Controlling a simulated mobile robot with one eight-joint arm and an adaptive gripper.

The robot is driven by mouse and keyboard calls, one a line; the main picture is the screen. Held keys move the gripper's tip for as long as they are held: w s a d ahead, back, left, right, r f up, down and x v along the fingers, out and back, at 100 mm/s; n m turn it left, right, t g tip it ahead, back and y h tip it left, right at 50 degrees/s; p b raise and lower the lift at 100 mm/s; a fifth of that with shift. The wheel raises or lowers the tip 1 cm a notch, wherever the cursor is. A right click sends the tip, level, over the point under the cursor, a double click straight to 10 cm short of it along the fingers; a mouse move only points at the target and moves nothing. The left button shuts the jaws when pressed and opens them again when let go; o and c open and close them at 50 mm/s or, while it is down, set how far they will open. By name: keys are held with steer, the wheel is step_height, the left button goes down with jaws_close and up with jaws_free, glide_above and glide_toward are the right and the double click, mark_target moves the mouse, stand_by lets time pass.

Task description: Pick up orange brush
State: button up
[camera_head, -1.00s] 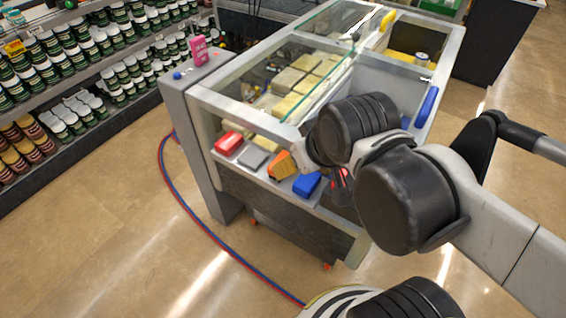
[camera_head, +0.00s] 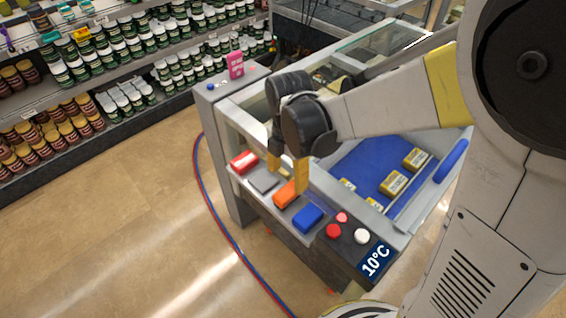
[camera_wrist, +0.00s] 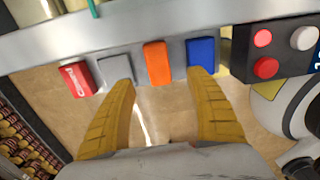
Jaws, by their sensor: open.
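The orange brush (camera_head: 288,192) shows as a small orange block on the narrow front ledge of the freezer-like case. It lies between a grey block (camera_head: 263,181) and a blue block (camera_head: 308,217). My gripper (camera_head: 287,178) is open, with its yellow fingers pointing down above the ledge by the orange brush. In the wrist view the orange brush (camera_wrist: 158,63) sits upright in the picture between and just beyond the open fingertips (camera_wrist: 160,80). Nothing is held. One finger hides part of the brush in the head view; contact cannot be told.
A red block (camera_head: 244,162) lies at the ledge's left end. Red and white buttons (camera_head: 361,236) and a 10°C display (camera_head: 375,260) are at the right. The glass-topped case (camera_head: 350,42) stands behind the ledge. Red and blue hoses (camera_head: 212,225) run along the floor. Stocked shelves are at left.

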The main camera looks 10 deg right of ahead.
mark_target(287, 191)
steer(key=shift+w+d+f+b, duration=0.1)
steer(key=shift+f+b, duration=0.55)
steer(key=shift+f, duration=1.25)
steer(key=shift+w+f+b, duration=0.1)
steer(key=shift+f+b, duration=0.5)
steer(key=shift+f, duration=1.3)
steer(key=shift+f+b, duration=0.25)
steer(key=shift+b, duration=0.1)
steer(key=c, duration=1.4)
step_height(287, 191, up, 11)
steer(key=p, duration=0.4)
steer(key=shift+f, duration=0.2)
